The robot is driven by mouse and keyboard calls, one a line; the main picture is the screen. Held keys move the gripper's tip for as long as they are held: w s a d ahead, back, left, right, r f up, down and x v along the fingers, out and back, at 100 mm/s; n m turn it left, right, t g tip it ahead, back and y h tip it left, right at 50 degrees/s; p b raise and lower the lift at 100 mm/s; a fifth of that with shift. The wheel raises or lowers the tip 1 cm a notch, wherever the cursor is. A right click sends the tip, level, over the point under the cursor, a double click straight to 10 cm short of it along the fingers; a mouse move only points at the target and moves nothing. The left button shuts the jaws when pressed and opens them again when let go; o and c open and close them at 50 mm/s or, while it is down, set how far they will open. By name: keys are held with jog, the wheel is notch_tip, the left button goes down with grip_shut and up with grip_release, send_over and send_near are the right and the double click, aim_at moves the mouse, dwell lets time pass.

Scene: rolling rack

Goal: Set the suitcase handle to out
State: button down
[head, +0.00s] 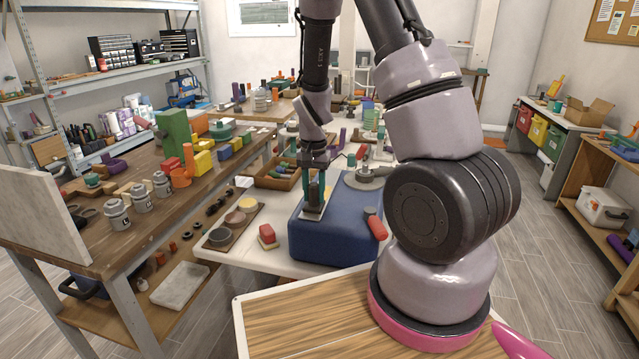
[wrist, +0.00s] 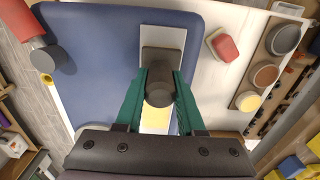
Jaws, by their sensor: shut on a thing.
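The suitcase, a blue box (head: 335,238), stands on the white table, and its blue top (wrist: 95,65) fills much of the wrist view. A pale plate (head: 309,214) is set on its top. A dark grey post-like handle (wrist: 159,88) with a rounded end rises from a grey block (wrist: 162,60) on that plate. My gripper (head: 314,192) is above the plate with its green fingers pointing down. In the wrist view the fingers (wrist: 160,78) are shut on the handle, one on each side. The fingers partly hide the handle in the head view.
A red-and-grey cylindrical piece (head: 376,225) is at the suitcase's right side. A red-and-yellow block (head: 267,236) and a tray of round pieces (head: 234,222) lie to its left. An open wooden box (head: 272,175) is behind. A cluttered workbench (head: 95,255) stands at left.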

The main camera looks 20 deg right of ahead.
aim_at(312, 208)
jog(key=shift+s+a, duration=0.55)
jog(key=shift+s, duration=0.25)
jog(key=c, duration=0.5)
grip_release()
jog(key=shift+r, duration=0.1)
notch_tip(312, 208, up, 11)
jog(key=shift+f, duration=0.15)
